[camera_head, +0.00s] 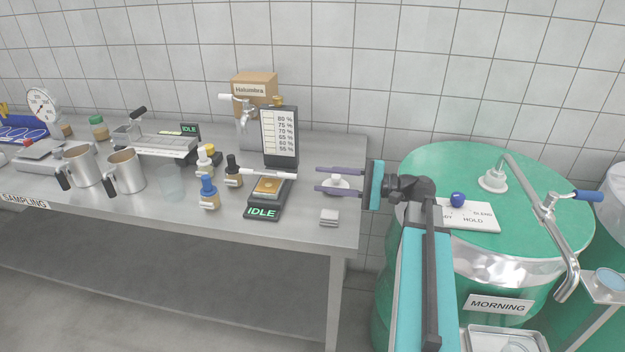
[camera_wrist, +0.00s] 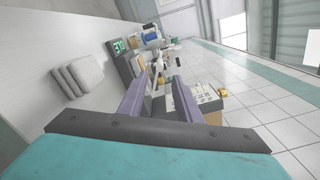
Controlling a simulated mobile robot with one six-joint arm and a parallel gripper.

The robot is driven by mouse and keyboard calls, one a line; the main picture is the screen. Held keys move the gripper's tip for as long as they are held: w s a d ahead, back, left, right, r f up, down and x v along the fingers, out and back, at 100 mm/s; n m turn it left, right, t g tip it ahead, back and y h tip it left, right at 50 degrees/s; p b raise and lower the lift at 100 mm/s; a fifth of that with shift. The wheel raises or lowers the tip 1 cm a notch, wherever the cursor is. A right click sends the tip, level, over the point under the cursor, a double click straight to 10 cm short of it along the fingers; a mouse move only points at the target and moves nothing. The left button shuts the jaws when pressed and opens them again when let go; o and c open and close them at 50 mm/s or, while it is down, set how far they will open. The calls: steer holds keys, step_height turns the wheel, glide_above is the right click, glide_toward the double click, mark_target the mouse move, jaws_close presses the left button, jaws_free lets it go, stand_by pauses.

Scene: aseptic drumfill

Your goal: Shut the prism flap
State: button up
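The refractometer (camera_head: 264,212) is a small dark unit on the steel bench, with a green IDLE display at its front. Its amber prism area (camera_head: 268,187) is exposed. A white bar (camera_head: 268,174), probably the flap's handle, lies crosswise behind that area; I cannot clearly make out the flap itself. My gripper (camera_head: 317,179) is open and empty, to the right of the unit and apart from it, fingers pointing left. In the wrist view, my gripper (camera_wrist: 158,84) shows two parted fingers, with the green display (camera_wrist: 118,46) beyond them, up and left.
A percentage chart (camera_head: 280,137) stands behind the unit. Dropper bottles (camera_head: 209,193) and steel jugs (camera_head: 126,172) stand left. A green drum (camera_head: 430,165) is right.

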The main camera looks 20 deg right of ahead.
steer(key=shift+v, duration=2.2)
